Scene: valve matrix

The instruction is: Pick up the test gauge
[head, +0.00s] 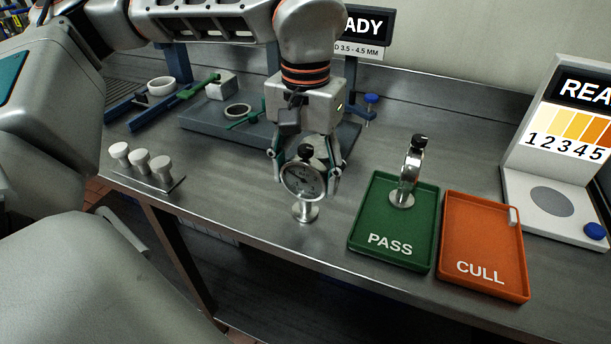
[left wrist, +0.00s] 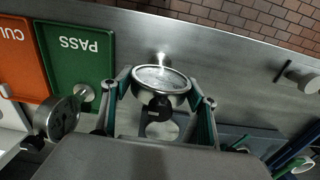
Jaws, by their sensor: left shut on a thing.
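A round dial gauge (head: 300,181) with a silver rim, a black top knob and a flanged metal foot is upright over the bench front, left of the PASS tray. My left gripper (head: 307,170) comes down from above, shut on this gauge, one finger on each side. In the left wrist view the gauge (left wrist: 160,82) sits between the two fingers. I cannot tell whether its foot touches the bench. A second, similar gauge (head: 410,165) stands in the green PASS tray (head: 365,236); it also shows in the left wrist view (left wrist: 62,118).
The orange CULL tray (head: 455,252) lies right of the PASS tray, with a small pale piece (head: 513,216) at its edge. A white READY stand (head: 520,190) is at far right. Several pale knobs (head: 140,160) stand at left. A grey fixture (head: 200,118) lies behind.

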